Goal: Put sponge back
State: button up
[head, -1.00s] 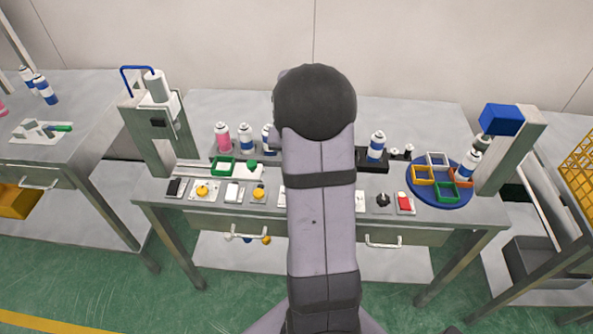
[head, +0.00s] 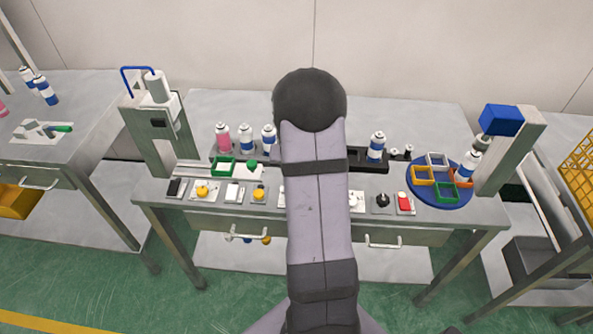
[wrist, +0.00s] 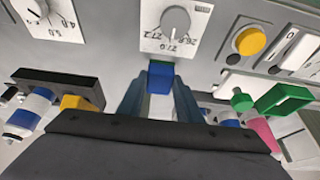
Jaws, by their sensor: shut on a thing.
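My gripper (wrist: 159,84) shows in the wrist view, its two fingers shut on a small blue block with a green layer, which looks like the sponge (wrist: 160,79). The sponge is in front of a white dial panel (wrist: 172,28) in this view; I cannot tell its height above the bench. In the head view my arm hides the gripper and the sponge.
The bench (head: 420,112) carries several cans, including a pink can (head: 223,137), and a green square frame (head: 222,166). A row of knobs and buttons lines the front. A blue turntable (head: 440,202) with coloured frames is at right. Presses stand at both ends.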

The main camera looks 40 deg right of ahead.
jog(key=shift+f, duration=0.2)
jog(key=o, duration=0.9)
jog(key=shift+r, duration=0.1)
jog(key=shift+r, duration=0.1)
jog(key=shift+a+r, duration=0.1)
jog(key=shift+r, duration=0.45)
jog(key=v, duration=1.1)
jog(key=shift+s+a+f, duration=0.1)
jog(key=shift+s+a, duration=0.05)
